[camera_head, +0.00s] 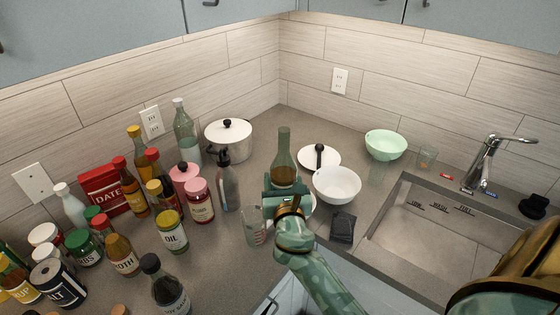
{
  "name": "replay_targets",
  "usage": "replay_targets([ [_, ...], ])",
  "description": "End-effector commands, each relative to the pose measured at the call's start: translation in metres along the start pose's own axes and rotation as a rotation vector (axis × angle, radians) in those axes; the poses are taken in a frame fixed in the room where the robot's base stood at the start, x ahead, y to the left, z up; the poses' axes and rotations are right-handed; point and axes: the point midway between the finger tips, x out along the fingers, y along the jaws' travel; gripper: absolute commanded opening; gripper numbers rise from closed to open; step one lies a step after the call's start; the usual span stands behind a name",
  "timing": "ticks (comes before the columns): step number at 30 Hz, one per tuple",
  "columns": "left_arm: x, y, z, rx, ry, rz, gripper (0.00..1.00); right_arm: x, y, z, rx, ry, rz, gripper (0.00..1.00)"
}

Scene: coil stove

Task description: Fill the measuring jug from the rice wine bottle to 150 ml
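A green glass bottle (284,149) with amber liquid low in it stands upright near the middle of the counter; its label is hidden, so I cannot read whether it is the rice wine. My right gripper (286,190) is at its lower part and appears closed around it, with the fingers partly hidden. A clear glass measuring jug (252,228) with red marks stands just left of the gripper, close to the counter's front edge. I see no liquid in it. My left gripper is not in view.
Several bottles and jars crowd the left, including an oil bottle (170,230) and a dark spray bottle (228,182). A white pot (229,141) stands behind. A white bowl (337,186), a plate (311,157) and a dark packet (343,228) lie right, before the sink (425,243).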

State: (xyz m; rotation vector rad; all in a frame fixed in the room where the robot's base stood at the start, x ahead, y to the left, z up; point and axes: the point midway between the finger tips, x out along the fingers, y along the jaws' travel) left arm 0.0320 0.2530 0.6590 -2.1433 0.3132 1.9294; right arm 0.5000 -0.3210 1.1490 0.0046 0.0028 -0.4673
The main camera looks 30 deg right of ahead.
Motion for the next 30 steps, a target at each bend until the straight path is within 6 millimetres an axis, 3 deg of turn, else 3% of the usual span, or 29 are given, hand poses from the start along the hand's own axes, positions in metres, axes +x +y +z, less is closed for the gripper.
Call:
replay_targets([
  [1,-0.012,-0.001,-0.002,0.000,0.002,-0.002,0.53,0.008,0.001,0.007,0.003,-0.002,-0.019,0.06],
  [3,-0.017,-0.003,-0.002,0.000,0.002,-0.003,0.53,0.015,0.003,0.005,0.001,-0.002,-0.036,0.06],
  [9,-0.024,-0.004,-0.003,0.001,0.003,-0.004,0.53,0.024,0.006,-0.002,-0.005,-0.004,-0.059,0.06],
  [14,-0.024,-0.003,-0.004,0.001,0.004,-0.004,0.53,0.026,0.003,-0.003,-0.052,-0.014,-0.061,0.06],
  [24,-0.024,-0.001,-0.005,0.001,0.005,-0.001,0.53,0.028,-0.016,0.001,-0.311,-0.058,-0.062,0.06],
  [30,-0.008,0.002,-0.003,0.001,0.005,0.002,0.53,0.028,-0.017,-0.016,-0.329,-0.060,-0.061,0.06],
])
